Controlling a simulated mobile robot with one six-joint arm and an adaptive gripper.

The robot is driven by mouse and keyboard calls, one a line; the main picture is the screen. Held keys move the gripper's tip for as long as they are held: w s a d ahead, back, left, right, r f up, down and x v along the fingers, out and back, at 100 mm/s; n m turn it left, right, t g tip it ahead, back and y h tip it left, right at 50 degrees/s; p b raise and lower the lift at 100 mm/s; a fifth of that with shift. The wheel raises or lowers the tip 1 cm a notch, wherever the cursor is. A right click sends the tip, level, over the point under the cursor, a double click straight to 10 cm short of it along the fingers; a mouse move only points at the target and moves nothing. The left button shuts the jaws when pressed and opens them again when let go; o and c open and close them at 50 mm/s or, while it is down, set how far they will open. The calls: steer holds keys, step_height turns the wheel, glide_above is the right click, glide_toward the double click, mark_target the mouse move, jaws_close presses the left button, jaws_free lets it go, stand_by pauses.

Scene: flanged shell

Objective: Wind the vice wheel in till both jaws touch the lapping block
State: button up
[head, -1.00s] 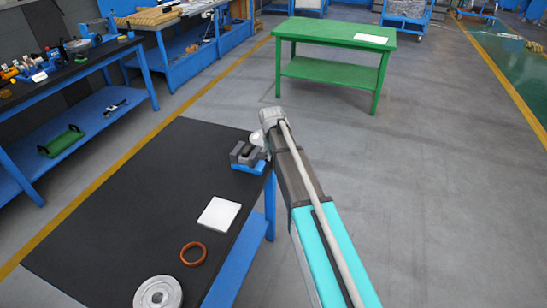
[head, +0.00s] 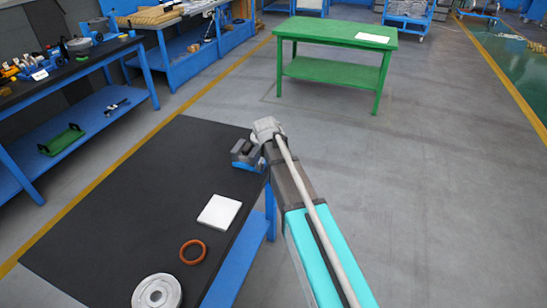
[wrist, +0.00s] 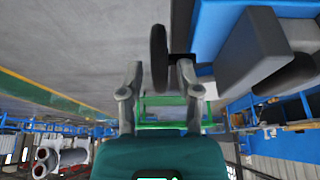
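The vice (head: 241,162), with a blue base and dark grey jaws, sits at the far right corner of the black-topped bench (head: 125,205). In the wrist view its grey jaw (wrist: 250,55) fills the upper right. The vice wheel (wrist: 158,60) appears there as a dark disc seen edge-on, with a short dark shaft towards the vice. My gripper (wrist: 159,72) is open, one finger on each side of the wheel, with a visible gap on the left. Contact on the right is unclear. In the head view my gripper (head: 267,130) hides the wheel. I cannot make out the lapping block clearly.
A white square plate (head: 219,212), an orange ring (head: 193,251) and a grey flanged disc (head: 157,292) lie along the bench's right side. A green table (head: 335,35) stands beyond open floor. Another bench (head: 75,68) with tools is at the left.

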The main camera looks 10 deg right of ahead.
steer(key=shift+w+r, duration=0.1)
steer(key=shift+w, duration=0.05)
stand_by(0.4)
steer(key=shift+w+d+g+y+p, duration=0.15)
steer(key=shift+w+g+y+p, duration=0.1)
steer(key=shift+g+y+p, duration=0.45)
steer(key=shift+w+d+g+y, duration=0.1)
steer(key=shift+w+g+y, duration=0.1)
steer(key=shift+g, duration=0.4)
steer(key=shift+w+d+g+y, duration=0.1)
steer(key=shift+w+g+y, duration=0.1)
steer(key=shift+g, duration=0.4)
steer(key=r+p, duration=0.2)
steer(key=shift+s+a+r+p, duration=0.1)
steer(key=shift+s+r+p, duration=0.15)
steer(key=shift+s+p, duration=0.05)
step_height(320, 180, up, 12)
steer(key=f+p, duration=0.1)
steer(key=p, duration=1.1)
steer(key=s+d+n+b, duration=0.1)
steer(key=s+n, duration=0.5)
steer(key=s, duration=2)
steer(key=shift+s+d+f+b, duration=0.15)
steer(key=shift+d+f+b, duration=0.25)
steer(key=w+f+m+b, duration=0.2)
steer(key=w+m, duration=0.4)
steer(key=w, duration=2.2)
steer(key=shift+a+f, duration=0.2)
steer(key=shift+a, duration=0.2)
